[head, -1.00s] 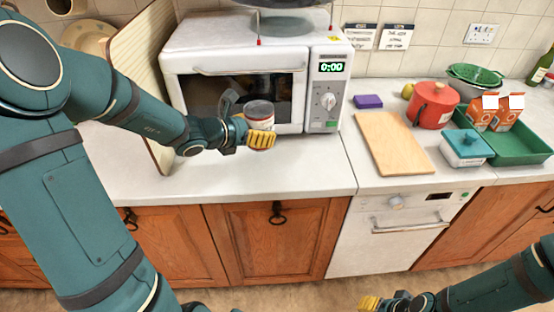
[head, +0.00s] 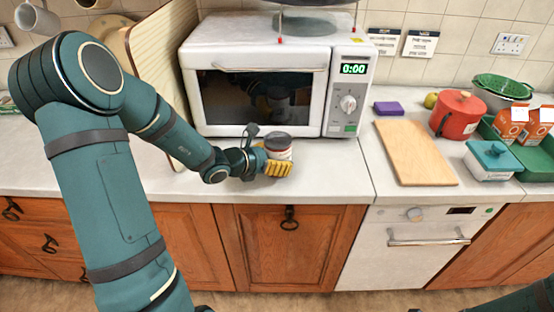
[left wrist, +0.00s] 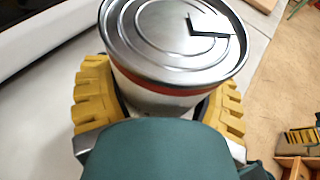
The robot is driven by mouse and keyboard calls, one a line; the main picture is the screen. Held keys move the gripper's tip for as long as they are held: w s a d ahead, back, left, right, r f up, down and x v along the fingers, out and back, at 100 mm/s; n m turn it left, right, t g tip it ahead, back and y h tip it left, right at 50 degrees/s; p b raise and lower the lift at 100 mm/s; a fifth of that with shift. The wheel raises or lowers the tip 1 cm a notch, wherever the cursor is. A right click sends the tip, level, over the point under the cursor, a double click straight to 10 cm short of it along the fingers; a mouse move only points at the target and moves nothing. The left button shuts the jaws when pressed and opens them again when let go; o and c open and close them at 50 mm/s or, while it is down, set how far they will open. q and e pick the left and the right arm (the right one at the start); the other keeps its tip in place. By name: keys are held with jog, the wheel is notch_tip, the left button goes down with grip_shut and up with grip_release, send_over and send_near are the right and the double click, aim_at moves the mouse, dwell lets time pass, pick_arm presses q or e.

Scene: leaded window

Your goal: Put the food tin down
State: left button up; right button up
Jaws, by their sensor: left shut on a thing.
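The food tin (head: 278,146), grey with a red band and a pale label, is upright in front of the microwave, over the white counter (head: 325,180). My left gripper (head: 279,168) is shut on its lower part. In the left wrist view the tin's ring-pull lid (left wrist: 175,35) faces the camera, with yellow fingers on both sides. The tin's base is hidden by the fingers, so I cannot tell whether it touches the counter. My right gripper (left wrist: 300,138) shows small at the right edge of the left wrist view; its jaws are unclear.
The microwave (head: 190,95) stands right behind the tin. A cutting board (head: 415,152), a purple block (head: 388,108), a red pot (head: 457,117) and a teal-lidded dish (head: 490,162) are to the right. Counter beside and in front of the tin is clear.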

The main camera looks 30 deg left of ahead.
pick_arm(q)
jog(key=shift+r, duration=0.2)
jog(key=shift+f, duration=0.1)
jog(key=shift+f, duration=0.15)
jog(key=o, duration=1.2)
